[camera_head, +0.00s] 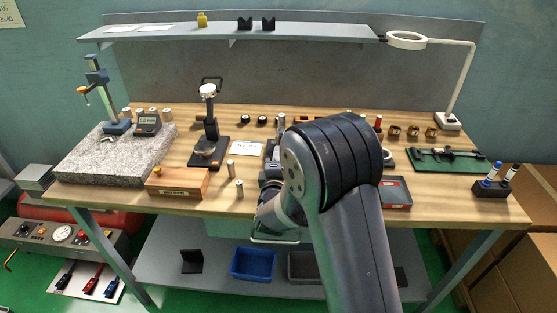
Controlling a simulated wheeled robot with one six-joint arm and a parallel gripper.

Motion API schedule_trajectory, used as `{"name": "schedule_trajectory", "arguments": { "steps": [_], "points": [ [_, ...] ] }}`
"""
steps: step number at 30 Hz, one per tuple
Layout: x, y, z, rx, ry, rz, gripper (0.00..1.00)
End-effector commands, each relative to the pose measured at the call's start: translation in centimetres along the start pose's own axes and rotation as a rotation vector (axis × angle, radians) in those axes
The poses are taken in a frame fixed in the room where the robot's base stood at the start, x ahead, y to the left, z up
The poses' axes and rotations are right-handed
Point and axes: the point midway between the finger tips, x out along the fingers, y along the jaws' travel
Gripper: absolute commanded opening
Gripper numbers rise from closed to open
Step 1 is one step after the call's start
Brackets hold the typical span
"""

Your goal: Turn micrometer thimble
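My arm reaches up from the bottom of the view over the front edge of the bench and covers its middle. My wrist (275,212) is bent down at the front edge, left of the big dark joint. Grey and dark parts just above the wrist are too small and covered to tell apart; my fingertips cannot be made out, nor whether they hold anything. No micrometer or thimble can be clearly picked out; the area behind my arm is hidden.
A magnifier lamp (407,40) overhangs the right.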

Motion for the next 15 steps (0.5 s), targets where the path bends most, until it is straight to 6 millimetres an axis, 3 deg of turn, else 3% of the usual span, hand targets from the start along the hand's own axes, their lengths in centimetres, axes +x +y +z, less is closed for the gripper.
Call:
{"name": "schedule_trajectory", "arguments": {
  "steps": [6, 15],
  "points": [
    [0.01, 0.03, 0.01, 0.001, -0.001, 0.001, 0.49],
    [-0.40, 0.00, -0.01, 0.001, 0.000, 0.001, 0.49]
  ]
}}
